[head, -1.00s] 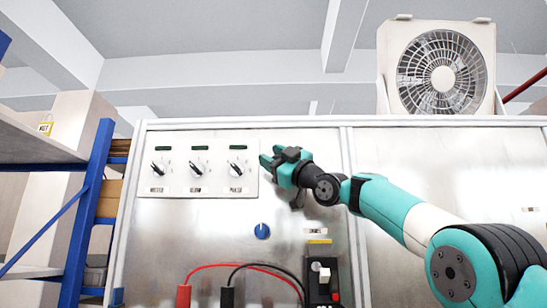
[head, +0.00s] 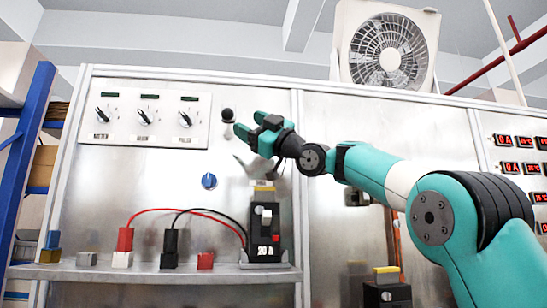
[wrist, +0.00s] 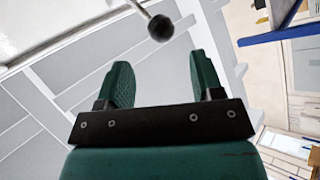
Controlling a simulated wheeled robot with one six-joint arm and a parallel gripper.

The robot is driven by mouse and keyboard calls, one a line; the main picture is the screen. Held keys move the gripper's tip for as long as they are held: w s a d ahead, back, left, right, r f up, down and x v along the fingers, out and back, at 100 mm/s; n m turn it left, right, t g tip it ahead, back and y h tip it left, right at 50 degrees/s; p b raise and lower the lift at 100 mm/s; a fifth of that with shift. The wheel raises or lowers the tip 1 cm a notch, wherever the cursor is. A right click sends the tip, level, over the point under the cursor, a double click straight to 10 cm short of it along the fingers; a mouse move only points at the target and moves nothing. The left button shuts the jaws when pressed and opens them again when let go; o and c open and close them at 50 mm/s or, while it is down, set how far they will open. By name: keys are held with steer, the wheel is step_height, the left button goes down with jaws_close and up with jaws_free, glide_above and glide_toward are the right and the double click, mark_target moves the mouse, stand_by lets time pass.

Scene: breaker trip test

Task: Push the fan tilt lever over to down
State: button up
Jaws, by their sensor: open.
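The lever shows as a black ball knob (head: 228,115) on the upper panel, just right of the three-dial plate. In the wrist view the ball (wrist: 160,27) sits at the end of a thin metal stem that comes from the top edge. My gripper (head: 249,124) is open and empty, just right of and slightly below the ball in the head view. In the wrist view the ball is beyond the gap between my two fingertips (wrist: 158,58), apart from both. The white fan (head: 388,45) stands on top of the cabinet. The lever's base and any markings are not readable.
A plate with three dials (head: 145,118) is left of the lever. A blue knob (head: 209,181), a black breaker (head: 264,230) and red and black cables lie below. A shelf (head: 150,271) holds several small blocks. Red-digit displays (head: 520,168) are at the right.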

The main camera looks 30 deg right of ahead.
steer(key=b+v, duration=0.3)
steer(key=v, duration=0.4)
steer(key=shift+f, duration=0.2)
steer(key=shift+s, duration=0.15)
stand_by(0.4)
